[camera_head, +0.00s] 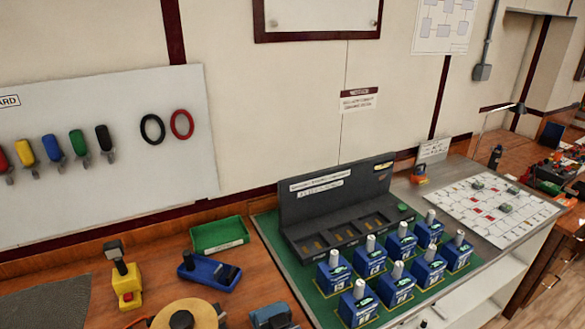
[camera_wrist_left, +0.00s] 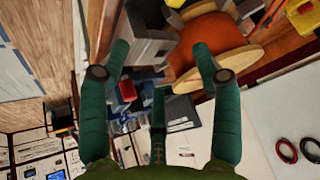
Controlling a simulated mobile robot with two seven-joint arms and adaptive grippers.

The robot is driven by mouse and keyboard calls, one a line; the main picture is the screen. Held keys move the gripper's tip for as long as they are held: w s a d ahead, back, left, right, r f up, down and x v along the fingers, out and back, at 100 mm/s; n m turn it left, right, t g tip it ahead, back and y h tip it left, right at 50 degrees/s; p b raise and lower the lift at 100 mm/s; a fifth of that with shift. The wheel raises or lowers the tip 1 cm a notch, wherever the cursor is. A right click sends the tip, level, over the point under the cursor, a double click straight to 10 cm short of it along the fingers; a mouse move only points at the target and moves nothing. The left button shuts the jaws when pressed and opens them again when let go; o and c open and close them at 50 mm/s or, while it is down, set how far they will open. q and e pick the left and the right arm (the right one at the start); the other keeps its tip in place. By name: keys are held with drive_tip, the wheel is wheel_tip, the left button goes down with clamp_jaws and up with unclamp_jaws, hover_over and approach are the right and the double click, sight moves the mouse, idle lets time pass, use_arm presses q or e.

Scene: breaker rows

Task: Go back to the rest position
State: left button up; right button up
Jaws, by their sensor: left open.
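Behind the fingers the view shows a cluttered bench area, turned at an angle, with an orange and wood-coloured spool (camera_wrist_left: 212,45) beyond the right fingertip. Neither gripper shows in the head view. My right gripper is in neither view. In the head view, blue breakers (camera_head: 333,272) with silver tops stand in rows on a green mat (camera_head: 276,238), in front of a dark grey slotted panel (camera_head: 335,200).
A green tray (camera_head: 219,236), a yellow device (camera_head: 126,285), a blue device (camera_head: 208,271) and a round wooden spool (camera_head: 160,312) occupy the bench left of the mat. A white board (camera_head: 100,200) with coloured handles and rings hangs behind. A card grid (camera_head: 491,210) lies at right.

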use_arm(q)
drive_tip(key=s+d+f+g, duration=0.1)
drive_tip(key=s+d+g, duration=0.2)
drive_tip(key=s+d, duration=0.5)
wheel_tip(320, 180, down, 30)
drive_tip(key=s+a+m+g+b, duration=0.1)
drive_tip(key=s+g+b, duration=0.15)
drive_tip(key=b, duration=0.45)
drive_tip(key=s+a+f+b, duration=0.3)
drive_tip(key=s+f+b, duration=0.1)
drive_tip(key=s+f, duration=1.1)
wheel_tip(320, 180, down, 4)
drive_tip(key=shift+r+b, duration=0.1)
drive_tip(key=shift+b, duration=0.2)
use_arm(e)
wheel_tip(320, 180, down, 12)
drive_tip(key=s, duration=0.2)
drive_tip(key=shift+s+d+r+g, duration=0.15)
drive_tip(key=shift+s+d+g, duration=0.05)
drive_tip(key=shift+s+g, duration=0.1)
